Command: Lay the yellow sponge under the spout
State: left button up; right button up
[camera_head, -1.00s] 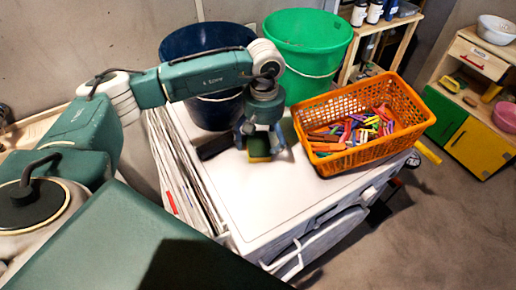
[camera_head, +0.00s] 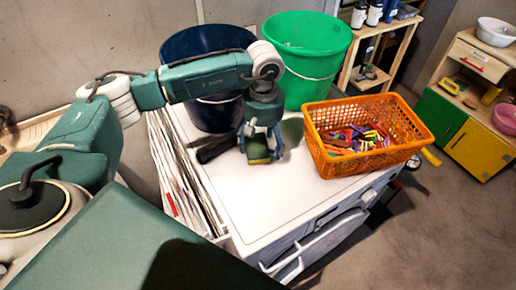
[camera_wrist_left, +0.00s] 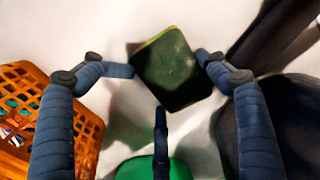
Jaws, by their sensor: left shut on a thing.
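The yellow sponge shows mostly its dark green face in the left wrist view (camera_wrist_left: 172,70), with a thin yellow edge. In the head view the sponge (camera_head: 258,156) is small, below my left gripper (camera_head: 261,146), over the white machine top (camera_head: 275,205). My left gripper's fingertips (camera_wrist_left: 167,64) are on two opposite sides of the sponge, shut on it. I cannot tell whether the sponge touches the top. I cannot make out a spout in either view. My right gripper is not in view.
An orange basket (camera_head: 372,162) of colourful pieces stands right of the gripper. A dark blue bucket (camera_head: 217,113) and a green bucket (camera_head: 310,62) stand behind. A dark object (camera_head: 215,149) lies just left of the gripper. The machine top's front is clear.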

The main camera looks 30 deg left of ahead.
aim_at(263, 145)
pick_arm(q)
jog(key=shift+f, duration=0.1)
jog(key=shift+c, duration=1)
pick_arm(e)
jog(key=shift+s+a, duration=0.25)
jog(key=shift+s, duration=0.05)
